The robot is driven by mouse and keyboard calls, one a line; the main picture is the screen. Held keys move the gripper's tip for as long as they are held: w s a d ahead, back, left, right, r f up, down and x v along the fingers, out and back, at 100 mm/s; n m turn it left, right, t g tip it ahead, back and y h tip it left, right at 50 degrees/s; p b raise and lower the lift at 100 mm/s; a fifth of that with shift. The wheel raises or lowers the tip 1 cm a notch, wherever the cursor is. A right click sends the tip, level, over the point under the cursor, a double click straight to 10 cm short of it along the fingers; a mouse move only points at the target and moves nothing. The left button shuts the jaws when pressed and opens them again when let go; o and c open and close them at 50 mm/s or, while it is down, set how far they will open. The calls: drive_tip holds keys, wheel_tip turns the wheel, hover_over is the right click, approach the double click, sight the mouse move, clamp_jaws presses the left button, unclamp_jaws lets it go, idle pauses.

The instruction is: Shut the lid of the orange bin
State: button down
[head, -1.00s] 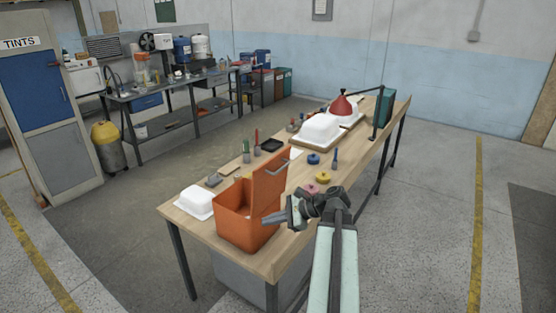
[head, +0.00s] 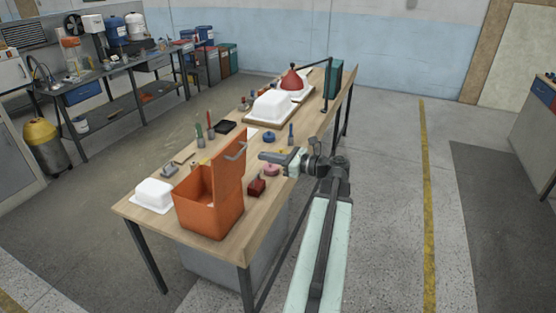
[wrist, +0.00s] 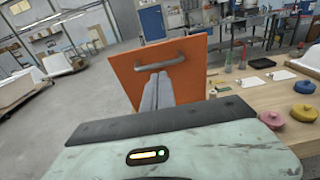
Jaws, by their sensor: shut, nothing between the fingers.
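The orange bin (head: 207,214) stands on the near end of the wooden table. Its orange lid (head: 230,166) is up, standing roughly upright at the bin's right side, with a grey handle (head: 236,151) near its top. My gripper (head: 266,156) is shut and empty, to the right of the lid and near the height of the handle. In the wrist view the lid (wrist: 190,72) fills the middle, with its handle (wrist: 160,65) just beyond the tips of my shut gripper (wrist: 158,76). I cannot tell whether the fingertips touch the lid.
A white tub shell (head: 153,193) sits left of the bin on the wooden table (head: 255,215). Larger white shells (head: 273,106) stand farther back. Floor right of the table is clear.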

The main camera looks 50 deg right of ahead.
sight(242, 152)
drive_tip(key=x, duration=0.6)
drive_tip(key=shift+w+a, duration=0.1)
drive_tip(key=shift+w, duration=0.1)
